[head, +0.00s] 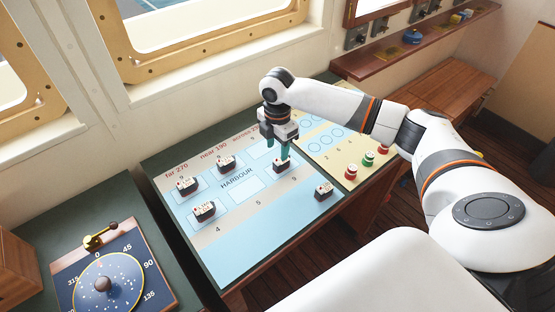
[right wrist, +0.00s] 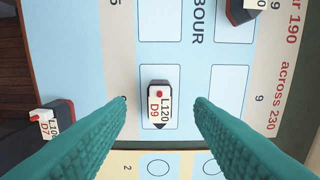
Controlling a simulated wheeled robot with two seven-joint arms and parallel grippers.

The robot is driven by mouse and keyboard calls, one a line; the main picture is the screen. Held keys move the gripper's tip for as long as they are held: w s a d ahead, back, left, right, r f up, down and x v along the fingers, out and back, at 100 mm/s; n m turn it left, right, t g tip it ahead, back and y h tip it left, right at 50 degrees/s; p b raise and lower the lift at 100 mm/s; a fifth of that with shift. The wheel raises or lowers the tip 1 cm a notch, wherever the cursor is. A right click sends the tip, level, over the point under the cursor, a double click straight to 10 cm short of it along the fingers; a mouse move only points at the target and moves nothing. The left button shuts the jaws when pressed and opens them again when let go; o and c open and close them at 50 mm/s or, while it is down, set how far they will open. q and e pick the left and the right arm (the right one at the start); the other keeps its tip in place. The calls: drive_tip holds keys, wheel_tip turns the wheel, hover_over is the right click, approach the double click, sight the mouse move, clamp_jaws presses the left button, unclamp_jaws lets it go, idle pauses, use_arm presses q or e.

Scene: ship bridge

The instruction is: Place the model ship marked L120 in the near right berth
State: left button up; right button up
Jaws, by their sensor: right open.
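The model ship marked L120 (right wrist: 160,105) has a dark hull and a white top with a red dot and the text L120 D9. It sits inside a pale outlined berth at the right end of the near row on the harbour chart (head: 245,225). My right gripper (head: 281,158) is above this berth; its green fingers (right wrist: 161,99) are open, one on each side of the ship, with gaps showing. In the head view the ship (head: 283,168) shows just below the fingertips. My left gripper is not in view.
Three other ships stand in berths: far left (head: 187,187), far middle (head: 226,162) and near left (head: 204,211). Another ship (head: 323,189) lies on blue water at the right. The near middle berth (head: 245,186) is empty. Red and green pieces (head: 367,159) stand on the yellow board.

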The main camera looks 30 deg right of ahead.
sight(278, 161)
wheel_tip(278, 161, up, 6)
drive_tip(key=shift+f+b, duration=0.15)
drive_tip(key=shift+b, duration=0.3)
drive_tip(key=shift+s+f, duration=0.1)
